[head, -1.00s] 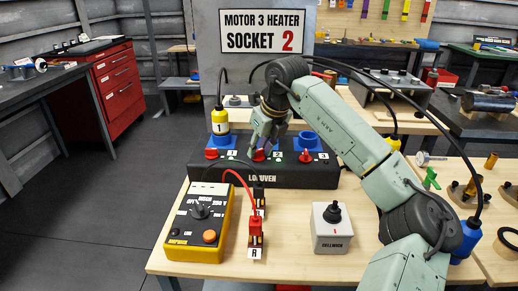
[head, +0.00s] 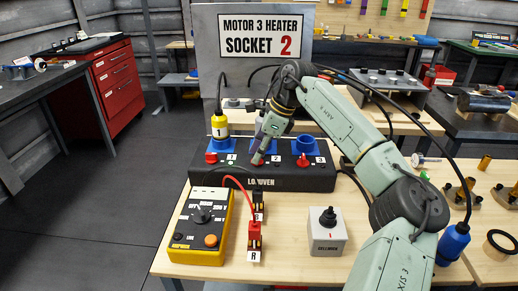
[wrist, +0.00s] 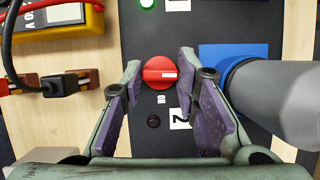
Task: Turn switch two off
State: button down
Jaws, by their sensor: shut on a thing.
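The black switch box (head: 290,183) has red knobs, number labels and blue sockets in a row. A small round lamp (wrist: 153,121) near the "2" label looks dark. A grey plug (wrist: 285,95) sits in the blue socket beside it.
A yellow plug (head: 219,125) stands in socket one. The yellow meter (head: 200,228), its red and black leads and a grey box with a black knob (head: 327,232) stand in front. A blue plug (head: 453,245) is at right. A green lamp (wrist: 147,3) glows near the wrist view's top.

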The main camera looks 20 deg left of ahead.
jog(key=shift+n, duration=0.4)
jog(key=c, duration=1.2)
grip_release()
jog(key=shift+c, duration=0.2)
jog(key=shift+r, duration=0.1)
jog(key=v, duration=1.1)
jog(key=shift+w+r, duration=0.25)
jog(key=shift+r, duration=0.1)
jog(key=shift+d, duration=0.15)
